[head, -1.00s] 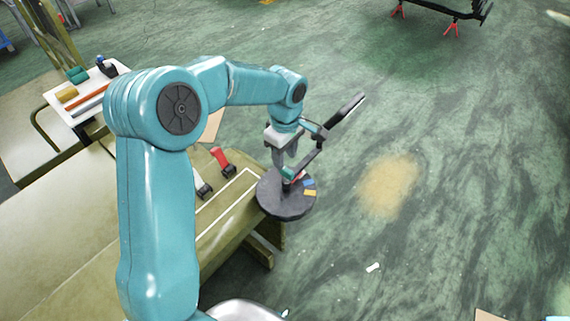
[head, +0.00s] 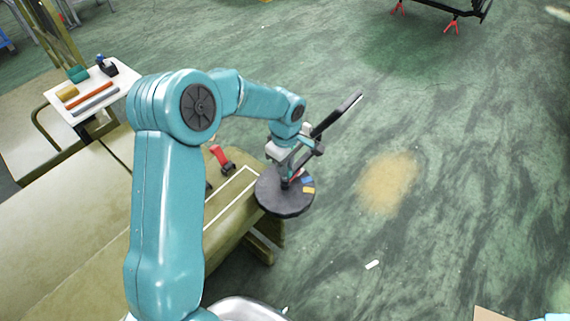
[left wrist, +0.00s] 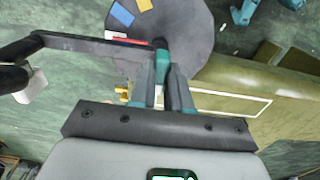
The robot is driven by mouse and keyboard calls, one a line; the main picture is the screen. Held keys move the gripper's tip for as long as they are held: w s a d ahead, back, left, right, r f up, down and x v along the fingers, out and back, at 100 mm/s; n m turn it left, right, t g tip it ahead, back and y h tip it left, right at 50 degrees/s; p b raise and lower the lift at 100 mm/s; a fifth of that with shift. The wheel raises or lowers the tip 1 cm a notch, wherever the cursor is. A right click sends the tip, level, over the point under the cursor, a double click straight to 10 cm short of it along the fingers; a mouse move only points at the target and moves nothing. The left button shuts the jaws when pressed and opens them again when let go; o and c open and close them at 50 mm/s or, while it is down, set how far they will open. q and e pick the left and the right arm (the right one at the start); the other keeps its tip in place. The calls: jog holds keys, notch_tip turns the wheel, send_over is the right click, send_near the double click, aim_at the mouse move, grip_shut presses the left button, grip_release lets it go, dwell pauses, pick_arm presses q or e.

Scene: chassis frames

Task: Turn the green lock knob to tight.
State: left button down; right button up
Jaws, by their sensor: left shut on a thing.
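My left gripper (head: 287,174) is down at the dark round disc (head: 276,200), above its upper part. The left wrist view shows a strip of green (left wrist: 159,72) between the fingers, with a dark post at the tips. The disc carries blue (left wrist: 122,14), yellow (left wrist: 144,4) and red patches. The knob's exact angle against these patches is hard to tell. My right gripper is not in view.
A long dark bar (head: 338,114) rises to the right beside the gripper. A bench (head: 232,205) with a red-handled clamp (head: 219,157) lies left of the disc. A white board (head: 92,93) with small parts is at the upper left.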

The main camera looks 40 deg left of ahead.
pick_arm(q)
jog(key=shift+m+b, duration=0.6)
jog(key=shift+m, duration=0.3)
jog(key=m+b, duration=0.1)
jog(key=m, duration=0.1)
jog(key=shift+a+m, duration=0.1)
jog(key=shift+m, duration=0.2)
jog(key=m+b, duration=0.1)
jog(key=m, duration=0.4)
jog(key=shift+r, duration=0.1)
jog(key=m, duration=0.4)
jog(key=shift+w, duration=0.1)
jog(key=shift+m+b, duration=0.3)
jog(key=shift+m, duration=1.9)
jog(key=shift+r, duration=0.1)
jog(key=c, duration=1.1)
grip_release()
